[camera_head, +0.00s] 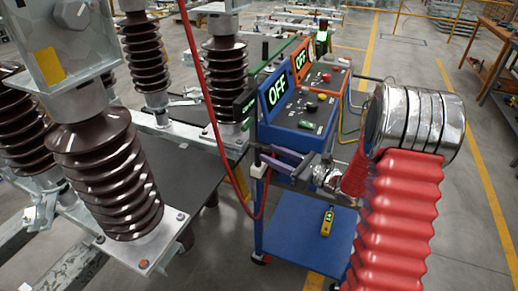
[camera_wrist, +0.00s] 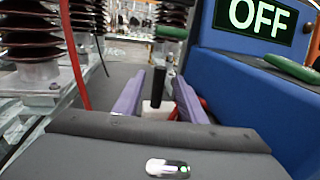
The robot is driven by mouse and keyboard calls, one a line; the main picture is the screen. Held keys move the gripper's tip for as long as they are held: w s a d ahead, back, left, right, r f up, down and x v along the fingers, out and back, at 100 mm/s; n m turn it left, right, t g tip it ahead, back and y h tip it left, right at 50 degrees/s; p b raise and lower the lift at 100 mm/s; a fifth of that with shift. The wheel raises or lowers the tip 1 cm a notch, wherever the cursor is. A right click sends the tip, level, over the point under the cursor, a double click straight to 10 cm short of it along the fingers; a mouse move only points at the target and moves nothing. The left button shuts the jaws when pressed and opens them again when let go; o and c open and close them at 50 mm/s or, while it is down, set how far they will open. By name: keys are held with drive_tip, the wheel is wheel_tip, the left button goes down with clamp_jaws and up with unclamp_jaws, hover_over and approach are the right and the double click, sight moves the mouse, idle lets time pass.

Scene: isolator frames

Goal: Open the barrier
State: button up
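My gripper (camera_head: 275,160) points left beside the blue control box, with two purple fingers. In the wrist view the fingers (camera_wrist: 158,98) are apart. A black upright handle (camera_wrist: 159,87) on a white block (camera_wrist: 155,109) shows between them. Gaps show on both sides of the handle; I cannot tell how deep it sits between the fingers. In the head view the white block (camera_head: 262,171) is at the fingertips, by the blue cart's corner. A red cable (camera_head: 203,80) hangs from above and loops down near this block. No thing is clearly recognisable as a barrier.
A blue box with an OFF display (camera_head: 279,89) stands close beside my gripper; an orange box (camera_head: 325,75) is behind it. Brown ribbed insulators (camera_head: 110,180) fill the left. A yellow device (camera_head: 327,222) lies on the cart's lower shelf (camera_head: 300,240).

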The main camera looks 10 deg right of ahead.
sight(258, 149)
drive_tip(key=x, duration=0.6)
drive_tip(key=shift+c, duration=0.3)
clamp_jaws()
